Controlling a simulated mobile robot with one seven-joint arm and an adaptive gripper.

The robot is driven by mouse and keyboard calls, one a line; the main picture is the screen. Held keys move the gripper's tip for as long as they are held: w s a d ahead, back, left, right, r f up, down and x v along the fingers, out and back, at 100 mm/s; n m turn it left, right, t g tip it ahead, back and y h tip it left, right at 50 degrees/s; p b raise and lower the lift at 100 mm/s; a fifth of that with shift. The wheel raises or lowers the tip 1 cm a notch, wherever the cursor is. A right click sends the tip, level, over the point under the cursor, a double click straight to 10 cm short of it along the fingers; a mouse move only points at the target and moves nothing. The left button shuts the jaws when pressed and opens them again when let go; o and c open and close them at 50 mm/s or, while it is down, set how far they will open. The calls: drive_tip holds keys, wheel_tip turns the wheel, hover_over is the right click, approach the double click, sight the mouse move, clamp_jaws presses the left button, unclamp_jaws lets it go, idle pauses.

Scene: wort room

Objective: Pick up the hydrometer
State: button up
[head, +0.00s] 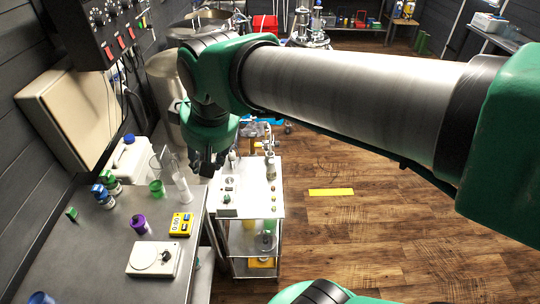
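My gripper (204,166) hangs below the green wrist, pointing down, near the right edge of the grey table (92,262) and the left edge of the metal cart (260,206). Its dark fingers are small and partly merged, so I cannot tell whether they are open or shut, and I see nothing held in them. A tall clear cylinder (182,182) stands tilted in the picture just left of the gripper. I cannot make out a hydrometer for certain; a thin glass one may be too small to see or be hidden.
On the table are a green cup (157,188), a purple cup (139,224), a yellow device (181,224), a white scale (154,259), small bottles (104,195) and a white jug (131,156). A control box (103,28) hangs above.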

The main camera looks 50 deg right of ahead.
drive_tip(key=w+d+f+n+g+p, duration=0.1)
drive_tip(key=w+d+f, duration=0.2)
drive_tip(key=w+d, duration=0.75)
drive_tip(key=w+d+f+n+g, duration=0.15)
drive_tip(key=w+d+f, duration=0.25)
drive_tip(key=w+d, duration=0.65)
drive_tip(key=w+d+f, duration=0.1)
drive_tip(key=d+f, duration=0.5)
drive_tip(key=d, duration=0.2)
drive_tip(key=w+d+f+g+p, duration=0.1)
drive_tip(key=d+f, duration=0.6)
drive_tip(key=d, duration=0.1)
drive_tip(key=w+d+f+g, duration=0.1)
drive_tip(key=w+d+f, duration=0.1)
drive_tip(key=d+f, duration=0.5)
drive_tip(key=shift+d+f+n+y+p, duration=0.15)
drive_tip(key=shift+d+n+y+p, duration=0.15)
drive_tip(key=shift+d, duration=0.75)
drive_tip(key=shift+d+f, duration=0.25)
drive_tip(key=shift+s, duration=0.1)
drive_tip(key=shift+f, duration=0.1)
hover_over(270, 147)
drive_tip(key=shift+w+d+f+b, duration=0.15)
drive_tip(key=shift+f+b, duration=0.05)
drive_tip(key=shift+f, duration=1.95)
drive_tip(key=shift+w+d+f+b, duration=0.1)
drive_tip(key=shift+w+f+b, duration=0.05)
drive_tip(key=shift+f, duration=1.95)
